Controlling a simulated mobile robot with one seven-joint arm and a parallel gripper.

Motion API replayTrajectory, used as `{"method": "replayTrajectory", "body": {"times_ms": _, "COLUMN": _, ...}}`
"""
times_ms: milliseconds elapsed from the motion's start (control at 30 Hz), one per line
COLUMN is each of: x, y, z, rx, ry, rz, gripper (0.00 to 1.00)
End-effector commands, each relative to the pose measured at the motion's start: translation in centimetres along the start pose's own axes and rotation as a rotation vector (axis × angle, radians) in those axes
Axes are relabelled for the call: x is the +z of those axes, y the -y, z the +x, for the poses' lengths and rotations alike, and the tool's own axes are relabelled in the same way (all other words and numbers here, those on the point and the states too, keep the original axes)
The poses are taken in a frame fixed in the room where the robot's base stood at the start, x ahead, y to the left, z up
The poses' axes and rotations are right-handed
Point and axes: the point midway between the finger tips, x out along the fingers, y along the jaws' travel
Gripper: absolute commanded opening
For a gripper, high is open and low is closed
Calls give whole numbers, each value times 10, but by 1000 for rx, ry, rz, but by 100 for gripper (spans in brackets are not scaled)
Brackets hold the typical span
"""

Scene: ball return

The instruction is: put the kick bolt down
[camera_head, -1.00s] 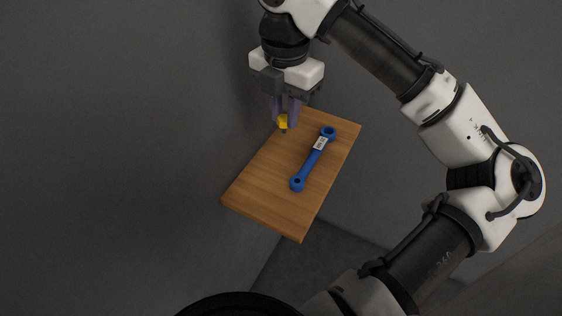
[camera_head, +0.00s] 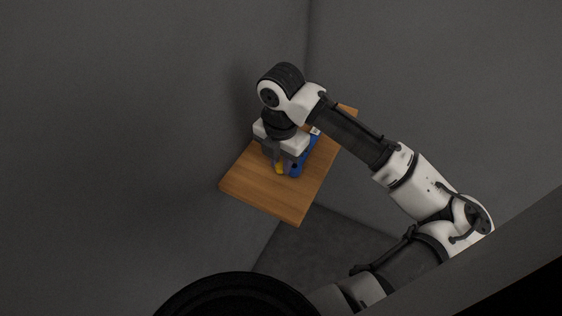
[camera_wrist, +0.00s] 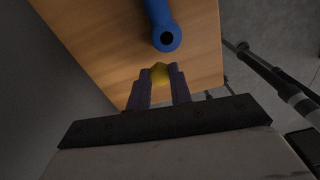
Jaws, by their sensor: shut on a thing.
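The kick bolt, a small yellow piece (camera_head: 280,169), is between the fingertips of my gripper (camera_head: 283,167). It also shows in the wrist view (camera_wrist: 159,73), with my purple-grey fingers (camera_wrist: 160,86) shut on it from both sides. My gripper is over the near-left half of the wooden board. I cannot tell whether the bolt touches the wood. Its lower end is hidden.
A blue bar with ringed ends (camera_head: 297,168) lies on the wooden board (camera_head: 262,194), right beside my gripper; its ringed end shows close ahead in the wrist view (camera_wrist: 166,38). The board's near end is bare. Grey walls stand close behind and left.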

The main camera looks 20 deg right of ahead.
Motion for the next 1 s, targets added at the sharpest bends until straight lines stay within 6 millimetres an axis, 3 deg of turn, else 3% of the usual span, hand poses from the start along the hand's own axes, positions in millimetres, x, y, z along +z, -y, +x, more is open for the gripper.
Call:
{"method": "replayTrajectory", "body": {"times_ms": 100, "x": 0, "y": 0, "z": 11, "rx": 0, "ry": 0, "rz": 0, "gripper": 0}}
{"method": "replayTrajectory", "body": {"times_ms": 500, "x": 0, "y": 0, "z": 17, "rx": 0, "ry": 1, "rz": 0, "gripper": 0}}
{"method": "replayTrajectory", "body": {"times_ms": 533, "x": 0, "y": 0, "z": 17, "rx": 0, "ry": 1, "rz": 0, "gripper": 22}}
{"method": "replayTrajectory", "body": {"times_ms": 700, "x": 0, "y": 0, "z": 16, "rx": 0, "ry": 1, "rz": 0, "gripper": 43}}
{"method": "replayTrajectory", "body": {"times_ms": 1000, "x": 0, "y": 0, "z": 14, "rx": 0, "ry": 1, "rz": 0, "gripper": 43}}
